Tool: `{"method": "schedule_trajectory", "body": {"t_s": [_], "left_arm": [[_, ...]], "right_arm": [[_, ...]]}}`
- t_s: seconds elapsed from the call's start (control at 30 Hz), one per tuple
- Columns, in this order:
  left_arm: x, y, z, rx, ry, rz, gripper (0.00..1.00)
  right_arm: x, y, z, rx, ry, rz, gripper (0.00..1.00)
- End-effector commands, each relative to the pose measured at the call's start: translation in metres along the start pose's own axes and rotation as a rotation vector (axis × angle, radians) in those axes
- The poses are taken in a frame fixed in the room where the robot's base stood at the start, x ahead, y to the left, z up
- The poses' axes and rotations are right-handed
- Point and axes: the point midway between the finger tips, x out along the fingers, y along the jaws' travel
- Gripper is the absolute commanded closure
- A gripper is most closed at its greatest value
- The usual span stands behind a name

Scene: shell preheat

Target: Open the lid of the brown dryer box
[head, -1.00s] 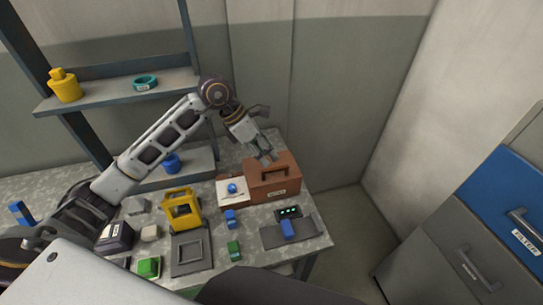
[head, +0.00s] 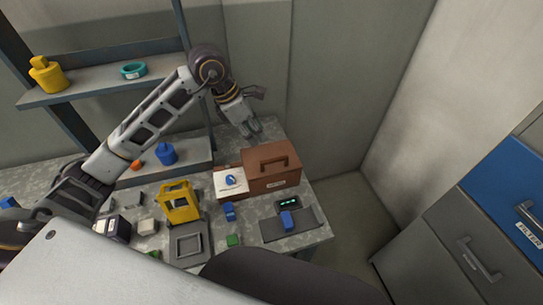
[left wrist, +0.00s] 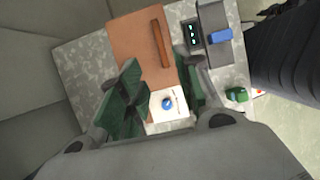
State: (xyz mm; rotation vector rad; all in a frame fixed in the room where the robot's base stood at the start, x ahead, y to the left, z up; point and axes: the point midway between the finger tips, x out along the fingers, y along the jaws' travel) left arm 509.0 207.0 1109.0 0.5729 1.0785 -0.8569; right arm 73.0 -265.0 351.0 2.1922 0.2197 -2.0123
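The brown dryer box (head: 285,180) stands at the back right of the bench, and its lid looks shut. A dark handle (head: 275,163) shows on the box. In the left wrist view the box's brown top (left wrist: 128,38) and the long handle (left wrist: 160,42) lie beyond the fingers. My left gripper (head: 252,130) hangs just past the box's upper left corner in the head view, apart from the handle. In the left wrist view its fingers (left wrist: 160,90) are spread and nothing is between them. My right gripper is in neither view.
A grey tray (head: 305,226) with a blue block lies in front. A yellow frame (head: 178,203) and several small blocks stand further left. A shelf (head: 105,85) stands behind.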

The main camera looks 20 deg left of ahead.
Motion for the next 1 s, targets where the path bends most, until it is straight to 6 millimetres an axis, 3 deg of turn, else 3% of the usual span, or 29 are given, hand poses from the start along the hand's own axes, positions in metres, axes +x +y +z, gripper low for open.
{"method": "schedule_trajectory", "body": {"t_s": [0.57,1.0], "left_arm": [[0.059,-0.001,-0.001,0.000,0.000,-0.002,0.66],[0.104,-0.001,-0.001,0.000,0.000,-0.003,0.66]], "right_arm": [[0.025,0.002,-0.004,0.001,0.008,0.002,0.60],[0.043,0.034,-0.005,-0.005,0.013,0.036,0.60]]}}
